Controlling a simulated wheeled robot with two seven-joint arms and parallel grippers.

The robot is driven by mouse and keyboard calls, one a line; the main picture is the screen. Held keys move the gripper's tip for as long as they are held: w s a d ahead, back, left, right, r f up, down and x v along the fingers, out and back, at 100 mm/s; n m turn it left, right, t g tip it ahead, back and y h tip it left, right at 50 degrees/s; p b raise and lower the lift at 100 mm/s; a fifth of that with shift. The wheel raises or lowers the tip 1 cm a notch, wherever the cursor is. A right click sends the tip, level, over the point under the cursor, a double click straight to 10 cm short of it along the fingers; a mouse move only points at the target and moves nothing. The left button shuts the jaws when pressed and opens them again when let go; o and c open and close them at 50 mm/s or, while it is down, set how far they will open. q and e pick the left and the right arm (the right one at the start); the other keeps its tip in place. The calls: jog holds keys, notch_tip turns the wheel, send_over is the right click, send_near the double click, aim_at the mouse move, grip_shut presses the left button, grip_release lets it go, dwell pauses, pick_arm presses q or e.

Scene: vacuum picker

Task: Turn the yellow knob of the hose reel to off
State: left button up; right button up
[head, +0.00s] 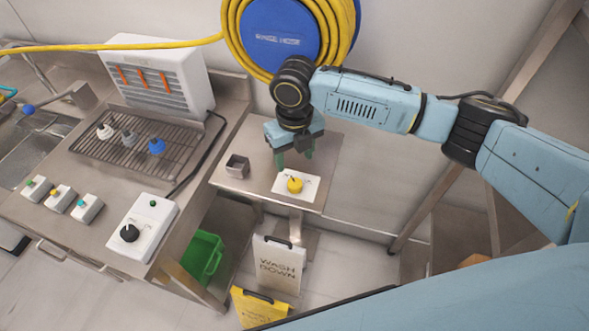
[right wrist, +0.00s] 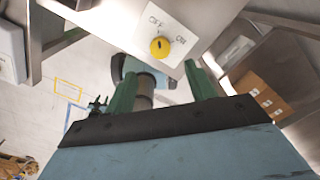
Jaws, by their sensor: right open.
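The yellow knob (head: 295,185) sits on a white plate (head: 283,191) on the small steel side table, below the blue hose reel (head: 280,35) on the wall. In the right wrist view the knob (right wrist: 160,46) has a dark mark on top, and its plate (right wrist: 148,17) reads OFF and ON. I cannot tell surely which word the mark points at. My right gripper (head: 294,157) is open and empty, with green fingers pointing down above and just behind the knob. In the right wrist view the fingertips (right wrist: 160,64) are spread wider than the knob and appear apart from it. My left gripper is not in view.
A control box with a black knob (head: 130,233) is on the left counter. A green crate (head: 203,256) and a WASH DOWN sign (head: 279,263) stand below.

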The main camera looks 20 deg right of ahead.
notch_tip(320, 180, up, 4)
jog(key=shift+r, duration=0.1)
dwell(0.5)
